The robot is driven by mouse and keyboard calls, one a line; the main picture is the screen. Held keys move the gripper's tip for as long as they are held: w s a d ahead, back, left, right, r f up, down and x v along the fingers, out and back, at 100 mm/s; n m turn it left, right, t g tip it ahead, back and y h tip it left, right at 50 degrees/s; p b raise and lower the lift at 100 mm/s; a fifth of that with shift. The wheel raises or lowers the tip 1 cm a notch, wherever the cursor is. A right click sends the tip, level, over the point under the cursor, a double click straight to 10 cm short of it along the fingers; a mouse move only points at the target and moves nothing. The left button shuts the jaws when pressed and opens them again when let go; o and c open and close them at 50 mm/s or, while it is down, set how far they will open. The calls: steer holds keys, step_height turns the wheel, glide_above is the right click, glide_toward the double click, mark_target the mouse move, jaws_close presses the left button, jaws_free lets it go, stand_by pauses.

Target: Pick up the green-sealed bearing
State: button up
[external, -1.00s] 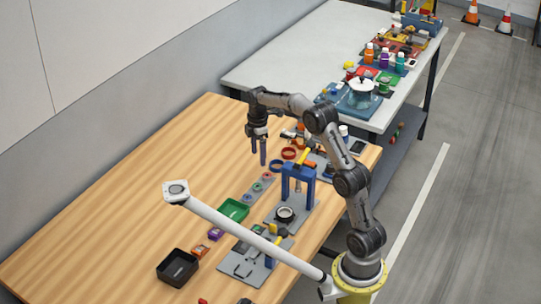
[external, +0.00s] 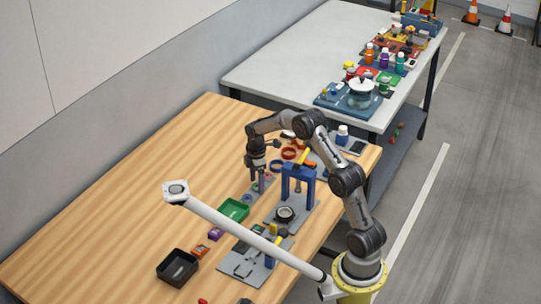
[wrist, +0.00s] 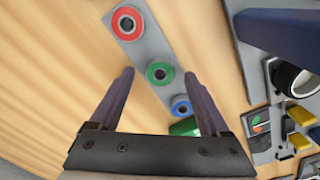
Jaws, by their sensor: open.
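The green-sealed bearing (wrist: 160,73) is a green ring with a dark centre. It sits in the middle of a grey strip (wrist: 142,49), between a red-sealed bearing (wrist: 126,23) and a blue-sealed bearing (wrist: 181,107). My gripper (wrist: 159,76) is open, with the green bearing appearing between its two fingertips in the wrist view. Nothing is held. In the external view, my gripper (external: 261,183) points down over the strip, and its fingers partly hide the bearings. I cannot tell the exact height of the fingertips above the bearing.
A green tray (external: 234,209) lies near the strip's near end, with a black bin (external: 177,267) further toward the front left. A blue press frame (external: 298,171) stands close on the right. Red and blue rings lie behind. The wooden table is clear to the left.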

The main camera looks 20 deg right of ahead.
steer(key=shift+f, duration=0.4)
steer(key=shift+c, duration=0.2)
jaws_close()
steer(key=shift+r, duration=0.15)
